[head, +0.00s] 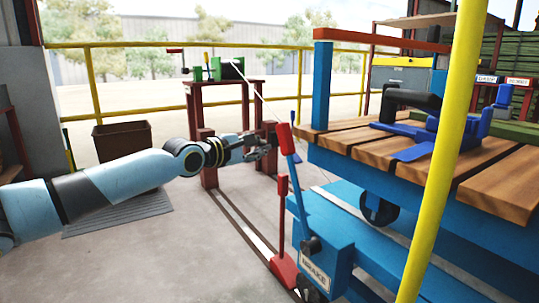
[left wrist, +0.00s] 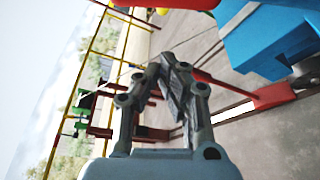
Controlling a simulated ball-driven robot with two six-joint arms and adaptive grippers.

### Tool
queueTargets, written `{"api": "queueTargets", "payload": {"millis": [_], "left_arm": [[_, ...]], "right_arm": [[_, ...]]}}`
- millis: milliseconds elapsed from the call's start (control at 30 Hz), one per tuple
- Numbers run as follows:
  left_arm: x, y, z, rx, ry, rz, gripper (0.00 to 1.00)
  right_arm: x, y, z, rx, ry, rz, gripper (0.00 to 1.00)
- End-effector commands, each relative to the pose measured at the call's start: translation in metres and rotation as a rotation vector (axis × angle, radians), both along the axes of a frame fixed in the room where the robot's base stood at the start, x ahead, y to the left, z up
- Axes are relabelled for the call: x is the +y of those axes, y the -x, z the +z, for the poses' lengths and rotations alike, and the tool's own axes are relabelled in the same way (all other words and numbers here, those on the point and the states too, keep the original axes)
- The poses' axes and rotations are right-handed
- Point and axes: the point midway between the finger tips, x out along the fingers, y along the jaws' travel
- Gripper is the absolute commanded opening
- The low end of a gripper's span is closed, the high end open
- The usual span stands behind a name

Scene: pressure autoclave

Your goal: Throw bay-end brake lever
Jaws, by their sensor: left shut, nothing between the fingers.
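The brake lever has a blue shaft and a red grip (head: 285,139). It rises, leaning slightly left, from a blue box with a BRAKE label (head: 315,272) at the near end of the blue cart in the head view. My left gripper (head: 265,143) is shut and empty, just left of the red grip. They look close, but I cannot tell whether they touch. In the left wrist view my closed fingers (left wrist: 172,72) are in the middle, and a red part shows at the top edge, probably the grip. My right gripper is not in view.
A red post on a red base (head: 284,269) stands by the floor rail, left of the brake box. The wood-topped cart (head: 345,133) fills the right, behind a yellow pole (head: 440,150). A red stand (head: 208,170) and a brown bin (head: 122,140) are behind my arm.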

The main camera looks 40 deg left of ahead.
Motion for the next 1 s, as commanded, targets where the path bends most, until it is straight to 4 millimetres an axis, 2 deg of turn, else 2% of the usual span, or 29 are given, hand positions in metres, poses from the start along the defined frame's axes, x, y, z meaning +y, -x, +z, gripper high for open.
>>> {"api": "queueTargets", "payload": {"millis": [33, 200, 367, 533, 1000], "left_arm": [[0.0, -0.003, -0.004, 0.002, 0.001, 0.0, 0.0], [-0.001, -0.013, -0.005, 0.002, 0.001, -0.001, 0.0], [-0.019, -0.005, 0.011, -0.003, 0.002, -0.002, 0.0], [-0.031, 0.0, 0.014, -0.001, 0.0, -0.002, 0.0], [-0.035, 0.002, 0.015, 0.0, -0.001, 0.001, 0.0]], "right_arm": [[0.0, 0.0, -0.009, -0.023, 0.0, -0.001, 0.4], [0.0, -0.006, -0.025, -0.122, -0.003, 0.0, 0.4], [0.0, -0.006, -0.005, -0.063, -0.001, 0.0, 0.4], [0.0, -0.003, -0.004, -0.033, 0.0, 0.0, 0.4], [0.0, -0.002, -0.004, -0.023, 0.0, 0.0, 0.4]]}}
